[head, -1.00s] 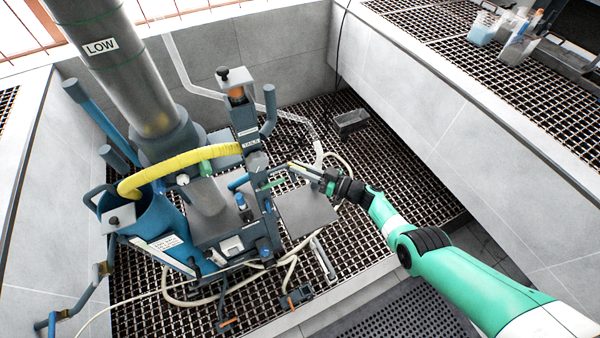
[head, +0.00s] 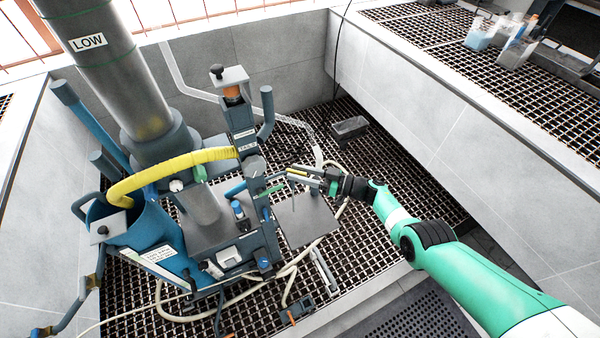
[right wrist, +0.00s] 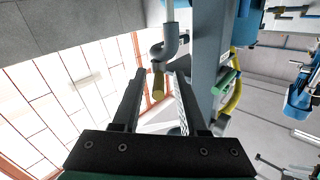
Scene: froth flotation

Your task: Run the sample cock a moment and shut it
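A short yellow handle (head: 298,170), apparently the sample cock's, sticks out from the right side of the blue-grey machine column (head: 243,120). My right gripper (head: 308,178) is at it, coming from the right. In the right wrist view the two dark fingers (right wrist: 160,75) stand apart, with the yellow handle (right wrist: 158,86) between them. A grey bent pipe (right wrist: 166,42) shows just beyond. I cannot tell whether either finger touches the handle. The cock's outlet is hard to make out. My left gripper is not in view.
A green lever (head: 270,190) and a round grey knob (head: 253,165) sit close left of the gripper. A flat grey plate (head: 305,222) lies below it. A yellow hose (head: 170,173) arches across the machine. A grey open box (head: 350,128) rests on the grating behind.

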